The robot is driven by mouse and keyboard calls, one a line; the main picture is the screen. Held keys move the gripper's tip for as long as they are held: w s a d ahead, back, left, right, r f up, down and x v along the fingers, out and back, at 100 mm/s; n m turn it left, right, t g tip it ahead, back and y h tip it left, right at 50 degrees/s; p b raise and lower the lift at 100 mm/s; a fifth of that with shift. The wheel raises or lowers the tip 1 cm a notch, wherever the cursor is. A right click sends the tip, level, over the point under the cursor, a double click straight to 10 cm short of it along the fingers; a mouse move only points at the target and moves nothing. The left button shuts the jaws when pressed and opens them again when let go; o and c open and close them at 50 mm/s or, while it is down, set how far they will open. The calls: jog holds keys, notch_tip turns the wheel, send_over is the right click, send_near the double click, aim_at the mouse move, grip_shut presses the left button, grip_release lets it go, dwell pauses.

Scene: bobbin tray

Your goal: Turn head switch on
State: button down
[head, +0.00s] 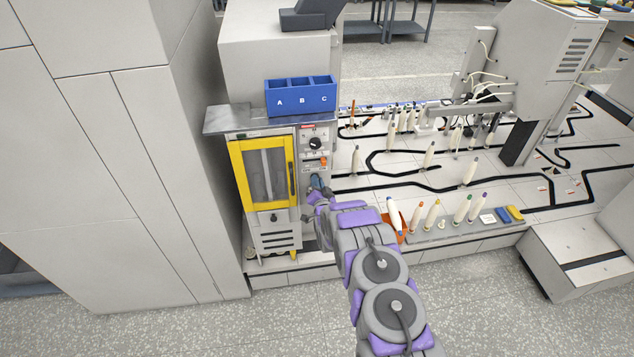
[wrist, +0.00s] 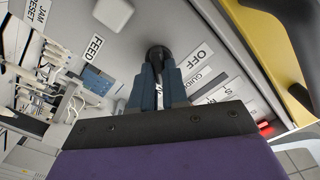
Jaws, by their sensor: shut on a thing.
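A grey control panel (head: 314,133) stands beside the yellow-framed cabinet door. My gripper (head: 318,184) is at the lower part of this panel. In the wrist view my gripper (wrist: 161,72) is shut on a black rotary knob (wrist: 157,51), one blue-grey finger on each side. No label reading HEAD is legible, and my fingers and wrist cover part of the panel. Another dark knob (head: 316,143) sits higher on the panel in the head view.
The yellow door (head: 264,172) is close on the left. A blue bin marked A, B, C (head: 300,96) stands above. A white button (wrist: 113,12) and a red light (wrist: 265,127) are near the knob. Bobbins on a tray (head: 455,229) stand to the right.

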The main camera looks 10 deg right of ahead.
jog(key=shift+s+f+m, duration=0.1)
jog(key=shift+f+m, duration=0.15)
jog(key=shift+m, duration=0.05)
jog(key=c, duration=1.1)
grip_release()
jog(key=shift+r, duration=0.15)
jog(key=shift+c, duration=0.2)
jog(key=s+p, duration=0.2)
jog(key=s, duration=1.5)
jog(key=shift+s, duration=0.15)
